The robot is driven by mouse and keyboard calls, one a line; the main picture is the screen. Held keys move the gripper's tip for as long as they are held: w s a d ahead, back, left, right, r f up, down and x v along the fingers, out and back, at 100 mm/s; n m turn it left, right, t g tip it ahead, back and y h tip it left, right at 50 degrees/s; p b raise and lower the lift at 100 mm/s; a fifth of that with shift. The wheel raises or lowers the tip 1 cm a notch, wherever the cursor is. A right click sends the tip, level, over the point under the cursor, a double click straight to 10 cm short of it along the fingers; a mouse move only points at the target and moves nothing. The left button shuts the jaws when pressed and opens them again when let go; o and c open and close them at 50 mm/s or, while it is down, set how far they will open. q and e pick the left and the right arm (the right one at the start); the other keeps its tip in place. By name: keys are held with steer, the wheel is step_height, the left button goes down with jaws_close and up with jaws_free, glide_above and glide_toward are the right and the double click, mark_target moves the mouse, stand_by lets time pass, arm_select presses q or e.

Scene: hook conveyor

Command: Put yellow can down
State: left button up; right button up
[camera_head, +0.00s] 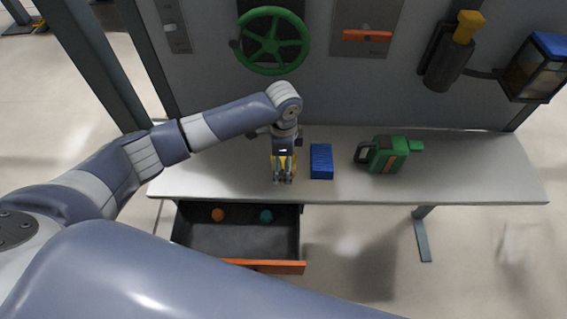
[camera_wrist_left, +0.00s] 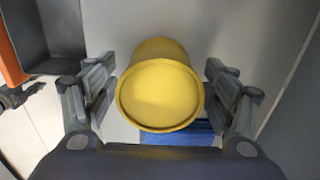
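The yellow can (camera_head: 293,163) is on the table below my left gripper (camera_head: 283,179), partly hidden by it in the head view. In the left wrist view, the can (camera_wrist_left: 160,95) has its round end towards the camera and lies between the two fingers of my left gripper (camera_wrist_left: 160,70). A narrow gap shows on each side between the fingertips and the can, so the gripper looks open around it. My right gripper is in neither view.
A blue block (camera_head: 321,161) lies on the white table (camera_head: 455,178) close to the can's right. A green canister (camera_head: 387,155) stands further right. An open drawer (camera_head: 235,240) with an orange front holds small orange and teal things. The table's right end is clear.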

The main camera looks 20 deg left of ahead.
arm_select(q)
steer(key=c, duration=1.1)
steer(key=shift+r, duration=0.1)
